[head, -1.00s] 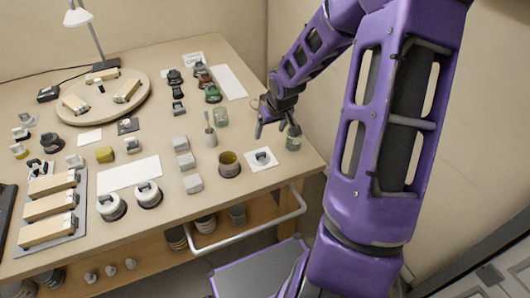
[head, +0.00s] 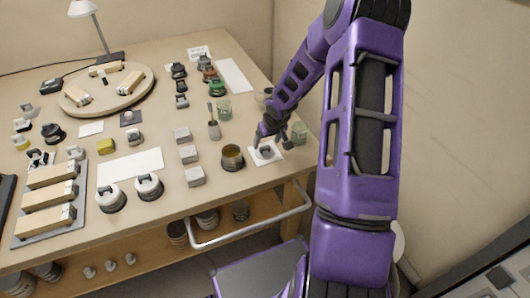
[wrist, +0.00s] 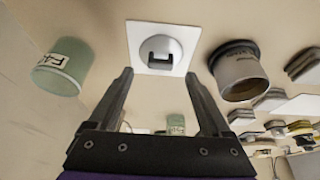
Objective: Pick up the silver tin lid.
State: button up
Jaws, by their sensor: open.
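The silver tin lid (head: 266,152), a round grey disc with a raised grip, lies on a white square card (head: 277,159) near the table's front right corner. In the wrist view the lid (wrist: 161,50) sits just beyond my fingertips, roughly centred between them, with the card (wrist: 134,30) around it. My gripper (head: 272,139) is open and empty, just above and behind the lid. In the wrist view its two fingers (wrist: 158,75) stand apart and do not visibly touch the lid. My gripper partly covers the lid's far side in the head view.
A pale green jar (head: 300,132) stands close to the right of my gripper. A dark-rimmed brown pot (head: 232,158) stands left of the card. Another green jar (head: 224,109) and a grey holder (head: 214,130) stand farther back. A rail (head: 250,228) runs below the table edge.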

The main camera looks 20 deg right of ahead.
aim_at(265, 147)
jog(key=x, duration=0.4)
jog(key=shift+s, duration=0.1)
jog(key=shift+r, duration=0.1)
grip_shut()
